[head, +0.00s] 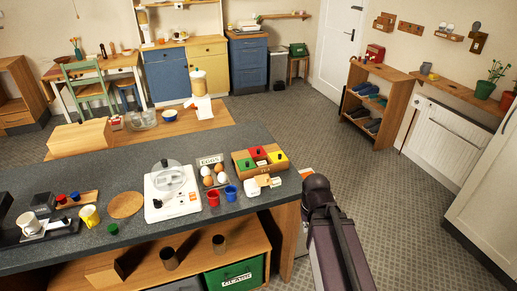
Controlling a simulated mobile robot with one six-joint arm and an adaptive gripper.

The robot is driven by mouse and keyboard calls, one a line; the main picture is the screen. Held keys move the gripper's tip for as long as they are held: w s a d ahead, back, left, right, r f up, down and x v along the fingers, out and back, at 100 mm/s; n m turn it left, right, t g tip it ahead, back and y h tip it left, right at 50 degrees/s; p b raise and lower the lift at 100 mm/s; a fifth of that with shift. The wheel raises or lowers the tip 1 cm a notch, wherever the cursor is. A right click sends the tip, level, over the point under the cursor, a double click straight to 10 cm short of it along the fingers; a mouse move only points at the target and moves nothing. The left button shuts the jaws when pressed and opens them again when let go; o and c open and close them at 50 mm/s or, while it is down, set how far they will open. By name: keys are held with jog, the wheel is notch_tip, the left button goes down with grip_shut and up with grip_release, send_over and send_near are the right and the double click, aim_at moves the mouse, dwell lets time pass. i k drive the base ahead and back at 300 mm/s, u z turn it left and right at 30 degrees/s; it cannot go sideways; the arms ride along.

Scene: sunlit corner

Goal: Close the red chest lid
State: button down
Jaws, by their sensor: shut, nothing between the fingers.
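A small red box (375,53), the only chest-like red thing I see, stands on top of the wooden shoe rack (384,72) at the back right. It is far off, and too small for me to tell how its lid stands. My arm rises from the bottom of the head view, right of the counter, well apart from the red box. My gripper does not show. A wooden box with red, green and yellow panels (242,163) sits on the dark counter (130,160); its red panel is a flat square.
The counter fills the left front, with a white kitchen scale (160,207), red cup (213,198), blue cup (231,193) and eggs. A green crate (235,275) sits below. Tiled floor (290,125) is clear between counter and shoe rack. A white door (341,35) stands behind.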

aim_at(256, 151)
jog(key=z, duration=0.2)
jog(key=k, duration=0.45)
jog(key=z, duration=0.7)
jog(key=k, duration=0.5)
jog(key=z, duration=0.9)
jog(key=k, duration=0.45)
jog(key=u, duration=0.1)
jog(key=i, duration=0.7)
jog(key=u, duration=0.7)
jog(key=i, duration=0.65)
jog(key=u, duration=0.7)
jog(key=i, duration=0.85)
jog(key=u, duration=0.4)
